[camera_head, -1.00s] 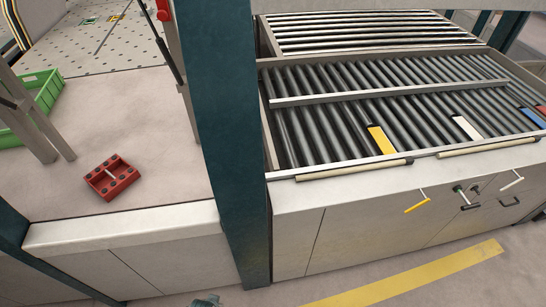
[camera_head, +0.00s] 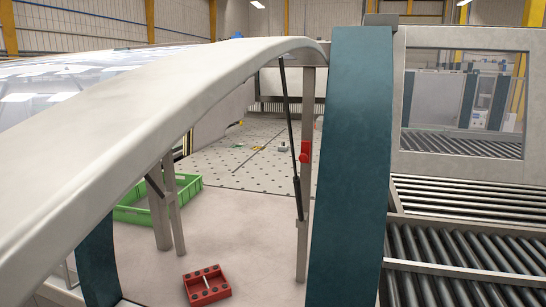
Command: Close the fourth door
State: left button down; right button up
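A large white curved door or hood (camera_head: 130,125) stands raised across the left and centre of the view. A dark gas strut (camera_head: 290,130) runs down from its right end. The opening below it is clear to see into, so this door stands open. A dark teal frame post (camera_head: 350,160) borders the opening on the right. I cannot tell from the view whether this is the fourth door. Neither of my grippers is in view.
Inside the opening are a red tray-like block (camera_head: 207,286), a green crate (camera_head: 187,189) and a perforated table (camera_head: 243,160). Right of the post are roller conveyors (camera_head: 450,255) and a white panel with a window (camera_head: 463,105).

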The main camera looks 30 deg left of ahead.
aim_at(64, 168)
jog(key=k+u, duration=0.1)
jog(key=u, duration=2.85)
jog(key=k+j+z, duration=0.1)
